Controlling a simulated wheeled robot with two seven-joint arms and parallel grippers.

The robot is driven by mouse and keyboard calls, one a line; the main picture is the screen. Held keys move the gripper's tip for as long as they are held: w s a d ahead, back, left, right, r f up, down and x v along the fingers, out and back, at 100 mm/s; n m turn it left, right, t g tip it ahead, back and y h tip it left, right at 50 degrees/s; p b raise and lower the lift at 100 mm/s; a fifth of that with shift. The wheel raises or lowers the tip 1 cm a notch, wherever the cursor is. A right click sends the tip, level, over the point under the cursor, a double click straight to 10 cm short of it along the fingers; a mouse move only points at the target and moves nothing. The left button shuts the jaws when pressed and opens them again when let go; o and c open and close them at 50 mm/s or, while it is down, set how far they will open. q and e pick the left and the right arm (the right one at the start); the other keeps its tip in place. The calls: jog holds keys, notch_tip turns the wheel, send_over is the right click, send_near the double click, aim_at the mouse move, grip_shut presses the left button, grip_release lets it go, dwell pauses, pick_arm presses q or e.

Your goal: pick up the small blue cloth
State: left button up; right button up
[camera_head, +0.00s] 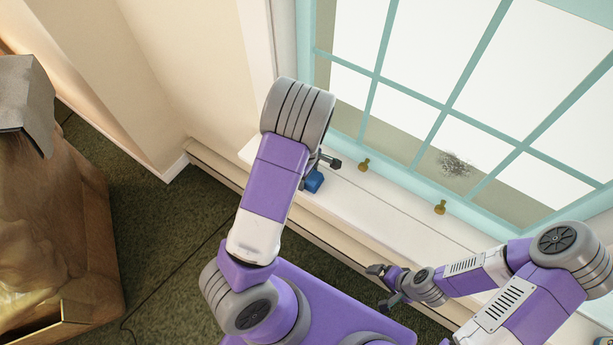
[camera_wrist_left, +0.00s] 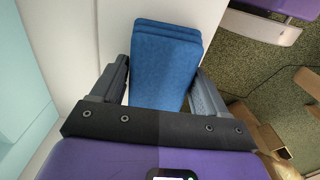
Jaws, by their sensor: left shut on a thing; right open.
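The small blue cloth (camera_head: 314,181) shows beside my left arm, at the white window sill. In the left wrist view the cloth (camera_wrist_left: 166,60) is a folded blue stack between the two fingers. My left gripper (camera_wrist_left: 160,90) is shut on it; in the head view the gripper (camera_head: 322,168) is partly hidden behind my arm. I cannot tell whether the cloth still touches the sill. My right gripper (camera_head: 383,286) is open and empty, in front of the sill.
The window (camera_head: 425,105) has teal frames and a dark smudge (camera_head: 455,163) on a pane. Two brass fittings (camera_head: 364,164) (camera_head: 440,207) stand at its lower edge. A wooden piece (camera_head: 60,220) with a grey cover (camera_head: 28,95) stands at left.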

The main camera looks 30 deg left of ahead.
pick_arm(q)
jog(key=shift+r+p, duration=2.35)
jog(key=shift+r, duration=2.65)
